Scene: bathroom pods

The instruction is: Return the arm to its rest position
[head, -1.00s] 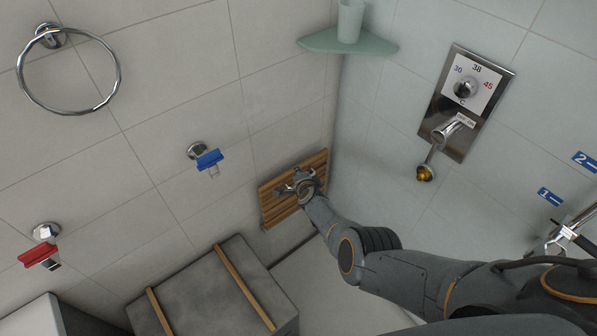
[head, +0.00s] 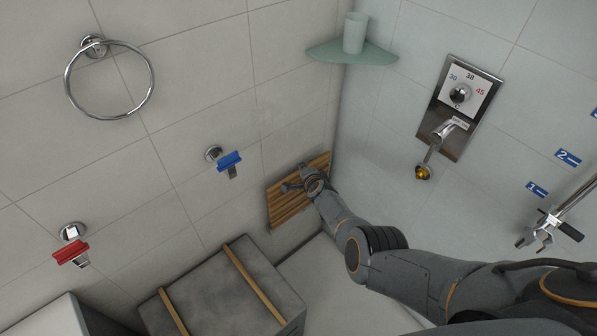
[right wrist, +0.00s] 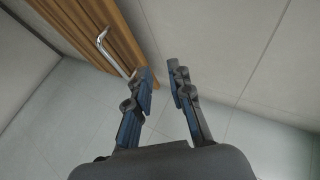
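My right arm comes in from the right in the head view. Its gripper (head: 297,185) is in front of the slatted wooden panel (head: 279,209) on the wall near the corner. In the right wrist view the two fingers of the right gripper (right wrist: 160,70) are apart with nothing between them. The wooden panel (right wrist: 90,22) and its bent metal handle (right wrist: 112,55) lie left of the fingers. The lower end of the handle is close to the left fingertip; I cannot tell whether they touch. My left gripper is not in view.
A grey box with wooden strips (head: 220,290) stands below the panel. A green shelf (head: 330,51) with a cup (head: 354,33), a shower control plate (head: 459,105) and a chrome bracket (head: 543,232) are on the walls.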

